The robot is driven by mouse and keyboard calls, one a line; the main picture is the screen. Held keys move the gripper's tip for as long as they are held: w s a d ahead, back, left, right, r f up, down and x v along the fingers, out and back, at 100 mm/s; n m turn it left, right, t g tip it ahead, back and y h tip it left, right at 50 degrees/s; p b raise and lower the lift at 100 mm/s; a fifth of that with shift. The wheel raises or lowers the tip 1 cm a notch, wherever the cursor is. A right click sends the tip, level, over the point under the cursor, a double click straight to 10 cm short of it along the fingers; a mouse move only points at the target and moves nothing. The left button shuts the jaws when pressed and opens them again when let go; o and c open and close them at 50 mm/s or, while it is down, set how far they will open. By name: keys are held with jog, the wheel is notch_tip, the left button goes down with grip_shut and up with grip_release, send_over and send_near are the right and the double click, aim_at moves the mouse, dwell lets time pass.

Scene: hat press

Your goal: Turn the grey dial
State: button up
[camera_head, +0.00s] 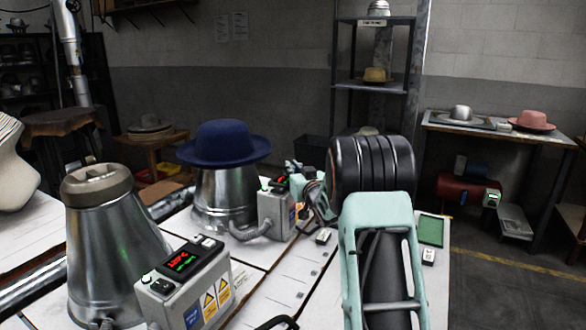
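No grey dial can be made out for certain. The near grey control box (187,290) at the lower left has a lit red and green display, a small green button and small pale controls on its top. A second grey control box (276,210) stands further back by the blue hat, with a lit display and a green light. My gripper (308,190) seems to be beyond my mint and black arm, close to the right side of this second box. The arm hides much of it, and I cannot tell whether its fingers are open or touch anything.
A metal cone with a grey-brown top (100,184) stands at the left. A blue hat (222,144) sits on another metal cone (224,199). A green pad (430,231) lies right of my arm.

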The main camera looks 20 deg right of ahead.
jog(key=shift+d+n+y+p, duration=0.1)
jog(key=shift+n+y+p, duration=0.35)
jog(key=shift+y, duration=0.15)
grip_shut()
jog(key=n+y+p, duration=0.2)
jog(key=y, duration=0.1)
jog(key=shift+d+r+g+p, duration=0.1)
jog(key=shift+r+g+p, duration=0.05)
jog(key=shift+g+p, duration=0.15)
jog(key=n+y+p, duration=0.1)
jog(key=y, duration=0.1)
jog(key=n+g+y+p, duration=0.1)
jog(key=y+p, duration=0.1)
jog(key=shift+n+g, duration=0.3)
jog(key=shift+n, duration=0.05)
jog(key=shift+f+y, duration=0.2)
jog(key=shift+y, duration=0.2)
jog(key=o, duration=0.6)
grip_release()
jog(key=v, duration=1.2)
jog(key=shift+r, duration=0.15)
